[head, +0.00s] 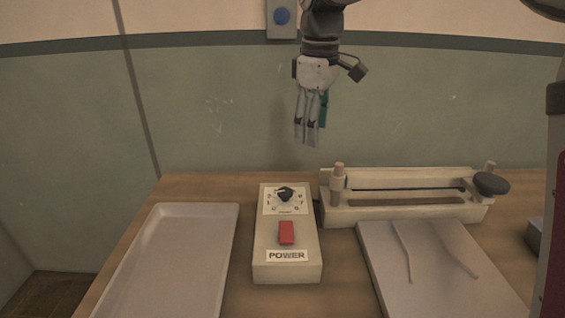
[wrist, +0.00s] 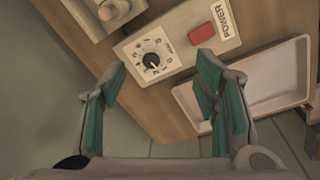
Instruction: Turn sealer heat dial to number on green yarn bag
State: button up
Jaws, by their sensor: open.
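The sealer control box (head: 270,262) stands on the table, a cream box with a black round heat dial (head: 285,194) on a white numbered plate. The dial also shows in the wrist view (wrist: 151,60), with its numbers too small to read surely. My gripper (head: 308,140) is open and empty, above and behind the box, well clear of the dial. No green yarn bag shows in either view.
A white empty tray (head: 168,272) lies left of the box. A flat pale board or bag (head: 395,285) lies in front of the sealer. The air above the box is clear.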

aim_at(285, 191)
jog(key=w+a+f+n+g+b, duration=0.1)
jog(key=w+a+f+n+b, duration=0.15)
jog(key=w+a+f, duration=0.45)
jog(key=shift+n, duration=0.55)
jog(key=f, duration=0.5)
jog(key=w+d+f, duration=0.1)
jog(key=f, duration=0.8)
jog(key=shift+w+d+f+p, duration=0.2)
jog(key=shift+f+p, duration=0.1)
jog(key=shift+p, duration=0.1)
jog(key=shift+c, duration=0.6)
jog(key=c, duration=1)
